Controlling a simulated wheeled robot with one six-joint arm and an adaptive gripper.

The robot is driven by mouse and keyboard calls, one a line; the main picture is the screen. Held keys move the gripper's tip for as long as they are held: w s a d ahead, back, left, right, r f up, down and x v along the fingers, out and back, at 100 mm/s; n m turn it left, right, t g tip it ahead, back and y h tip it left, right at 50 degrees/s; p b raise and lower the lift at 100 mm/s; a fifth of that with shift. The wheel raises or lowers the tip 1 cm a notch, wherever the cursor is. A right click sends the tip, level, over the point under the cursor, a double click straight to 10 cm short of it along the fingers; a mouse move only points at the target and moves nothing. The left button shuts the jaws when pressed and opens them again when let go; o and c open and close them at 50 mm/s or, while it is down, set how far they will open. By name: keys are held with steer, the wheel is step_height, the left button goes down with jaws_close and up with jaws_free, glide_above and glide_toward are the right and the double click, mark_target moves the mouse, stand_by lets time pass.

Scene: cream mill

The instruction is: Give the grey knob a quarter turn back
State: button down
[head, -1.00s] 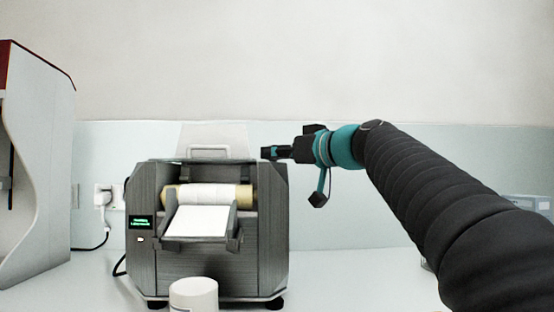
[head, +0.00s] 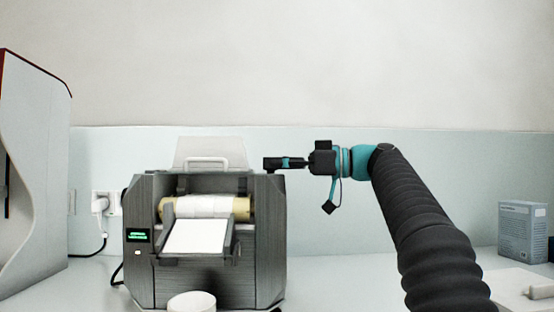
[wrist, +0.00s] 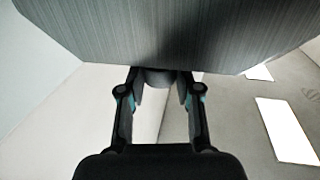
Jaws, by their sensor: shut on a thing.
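The grey knob (wrist: 160,78) is a short round stub below the edge of the mill's brushed grey side in the wrist view. My gripper (wrist: 160,85) has one finger on each side of it and is shut on it. In the head view my gripper (head: 268,163) reaches in from the right to the upper right edge of the mill (head: 205,275). The knob is hidden there. The mill has rollers (head: 205,207), a white sloping tray (head: 196,236) and a small lit green display (head: 138,236).
A white round jar (head: 191,303) stands in front of the mill. A white cabinet with a red edge (head: 35,150) is at the left. A grey-blue box (head: 523,232) and a white tray (head: 515,283) are at the right. A plug (head: 100,204) sits in the wall socket.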

stand_by(0.4)
steer(key=c, duration=1.1)
jaws_free()
steer(key=v, duration=1.2)
steer(key=shift+w, duration=0.15)
